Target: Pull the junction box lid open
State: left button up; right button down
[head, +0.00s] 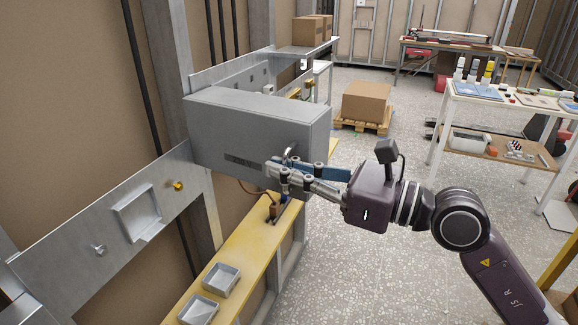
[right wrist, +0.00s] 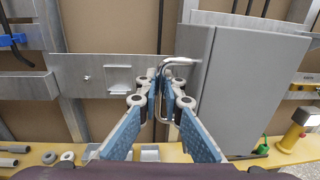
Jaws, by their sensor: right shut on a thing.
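The grey junction box (head: 235,128) is mounted on the metal wall rail in the head view. It also fills the right part of the right wrist view (right wrist: 255,85). Its bent metal handle (right wrist: 184,61) sticks out near the box's left edge there, and its upper part shows in the head view (head: 289,149). My right gripper (head: 276,170) is shut on the handle, with its blue-padded fingers (right wrist: 158,88) close together around it. The fingers hide part of the handle. No gap at the lid is clear to me. My left gripper is not in view.
A yellow shelf (head: 244,250) with small grey trays (head: 221,279) runs below the box. A cardboard box (head: 366,101) on a pallet and a white table (head: 500,99) stand behind. The speckled floor to the right is mostly open.

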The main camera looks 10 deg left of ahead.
jog(key=shift+s+a, duration=0.25)
jog(key=shift+s, duration=0.1)
jog(key=c, duration=2.4)
grip_release()
jog(key=shift+s+a, duration=0.1)
jog(key=shift+a, duration=0.1)
jog(key=v, duration=1.2)
jog(key=shift+w+d, duration=0.2)
jog(key=shift+w, duration=0.1)
